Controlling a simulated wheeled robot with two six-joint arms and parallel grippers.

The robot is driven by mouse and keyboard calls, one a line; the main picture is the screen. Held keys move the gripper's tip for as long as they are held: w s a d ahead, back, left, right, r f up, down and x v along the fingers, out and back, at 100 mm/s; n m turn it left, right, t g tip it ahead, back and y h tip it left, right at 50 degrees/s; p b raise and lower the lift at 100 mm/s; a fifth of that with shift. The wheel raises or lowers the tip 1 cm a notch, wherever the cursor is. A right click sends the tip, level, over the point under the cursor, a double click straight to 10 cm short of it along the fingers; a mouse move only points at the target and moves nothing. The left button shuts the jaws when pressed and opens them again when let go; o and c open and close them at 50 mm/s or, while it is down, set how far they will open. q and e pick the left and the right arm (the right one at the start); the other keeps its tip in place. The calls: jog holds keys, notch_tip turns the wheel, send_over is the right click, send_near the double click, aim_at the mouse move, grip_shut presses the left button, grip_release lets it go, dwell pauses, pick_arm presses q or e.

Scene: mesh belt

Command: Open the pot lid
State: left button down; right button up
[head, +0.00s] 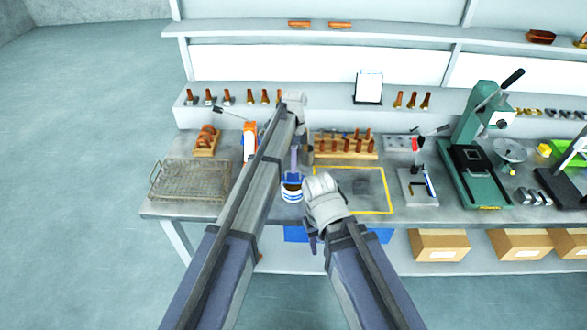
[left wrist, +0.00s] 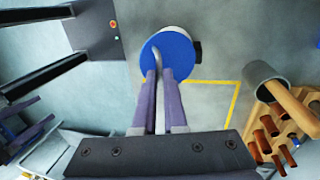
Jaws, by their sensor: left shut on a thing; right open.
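The pot (head: 292,195) is white with blue bands and stands on the workbench, just left of the yellow outline. Its blue lid (head: 293,178) is above it, with a brownish strip showing between lid and white rim, so the lid appears raised. In the left wrist view the round lid (left wrist: 178,58) hides most of the pot, and a white edge shows past it. My left gripper (left wrist: 160,72) is shut on the lid's grey curved handle (left wrist: 155,58). My right gripper (head: 313,238) is open and empty, near the bench's front edge, right of and below the pot.
A wire mesh tray (head: 190,180) lies at the left of the bench. A wooden rack (head: 345,146) of handled tools stands behind the yellow outline (head: 388,190). A green press (head: 475,150) stands at the right. The bench inside the outline is mostly clear.

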pick_arm(q)
jog(key=shift+w+r+g+b, duration=0.15)
jog(key=shift+w+g, duration=0.35)
jog(key=shift+g, duration=0.1)
jog(key=shift+w+r+g+b, duration=0.15)
jog(key=shift+w+g, duration=0.3)
jog(key=shift+g, duration=0.15)
jog(key=c, duration=1)
grip_release()
jog(key=shift+o, duration=0.2)
jog(key=shift+r, duration=0.2)
jog(key=p+v, duration=0.7)
jog(key=shift+w+r, duration=0.25)
